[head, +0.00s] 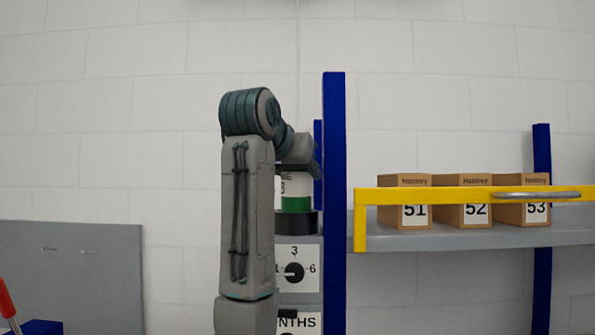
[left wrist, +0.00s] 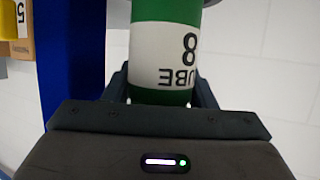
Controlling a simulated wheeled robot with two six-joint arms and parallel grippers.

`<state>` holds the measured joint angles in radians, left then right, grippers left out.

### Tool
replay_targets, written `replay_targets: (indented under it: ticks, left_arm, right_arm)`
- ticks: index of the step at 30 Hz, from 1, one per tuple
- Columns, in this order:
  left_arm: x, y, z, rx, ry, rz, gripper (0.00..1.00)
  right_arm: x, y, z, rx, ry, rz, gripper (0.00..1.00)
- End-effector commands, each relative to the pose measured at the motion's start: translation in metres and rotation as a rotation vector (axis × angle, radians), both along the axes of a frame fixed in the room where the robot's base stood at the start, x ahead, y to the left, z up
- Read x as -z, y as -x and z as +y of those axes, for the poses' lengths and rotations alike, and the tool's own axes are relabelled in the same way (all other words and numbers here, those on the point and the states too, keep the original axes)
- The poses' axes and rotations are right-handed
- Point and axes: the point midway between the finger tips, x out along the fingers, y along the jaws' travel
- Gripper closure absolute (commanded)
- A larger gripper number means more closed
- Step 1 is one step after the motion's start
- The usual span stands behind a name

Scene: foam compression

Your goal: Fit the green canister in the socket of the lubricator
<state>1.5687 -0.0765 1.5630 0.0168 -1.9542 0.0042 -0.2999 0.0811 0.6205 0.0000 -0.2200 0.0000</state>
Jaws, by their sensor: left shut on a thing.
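The green canister (head: 296,204) has a white label band and stands upright in the head view, partly hidden behind my left arm. It also shows in the left wrist view (left wrist: 165,50), upside down, with "8" and "UBE" on its label. My left gripper (head: 302,160) is shut on its upper part, with a finger on each side in the left wrist view (left wrist: 163,90). The lubricator (head: 312,256) has a dial and a black socket (head: 300,222) on top. The canister's lower end meets the socket's rim in the picture; I cannot tell whether it is seated. My right gripper is out of view.
A blue post (head: 334,200) rises close to the right of the canister. A grey shelf (head: 470,238) with a yellow rail (head: 375,196) holds brown boxes (head: 403,181). A grey panel (head: 75,265) stands at left. The wall behind is bare.

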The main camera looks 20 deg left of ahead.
Motion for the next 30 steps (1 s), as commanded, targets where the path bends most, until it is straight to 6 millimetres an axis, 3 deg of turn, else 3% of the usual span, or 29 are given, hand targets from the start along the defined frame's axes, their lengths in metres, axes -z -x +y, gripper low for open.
replay_targets:
  ticks: [21, 22, 24, 25, 30]
  left_arm:
    - [0.015, 0.000, 0.000, 0.000, 0.000, -0.001, 0.78]
    - [0.014, 0.000, 0.000, 0.000, 0.000, -0.001, 0.43]
    - [0.014, 0.000, 0.000, 0.000, 0.000, -0.001, 0.29]
    - [0.014, 0.000, 0.000, 0.000, 0.000, -0.001, 0.24]
    - [0.014, 0.000, -0.001, 0.002, 0.000, 0.000, 0.24]
  right_arm:
    - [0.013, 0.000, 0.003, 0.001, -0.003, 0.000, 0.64]
    - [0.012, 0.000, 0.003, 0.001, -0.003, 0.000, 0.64]
    - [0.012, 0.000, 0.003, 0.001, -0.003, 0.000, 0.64]
    - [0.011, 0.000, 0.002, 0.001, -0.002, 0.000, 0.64]
    - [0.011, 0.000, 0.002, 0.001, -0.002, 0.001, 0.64]
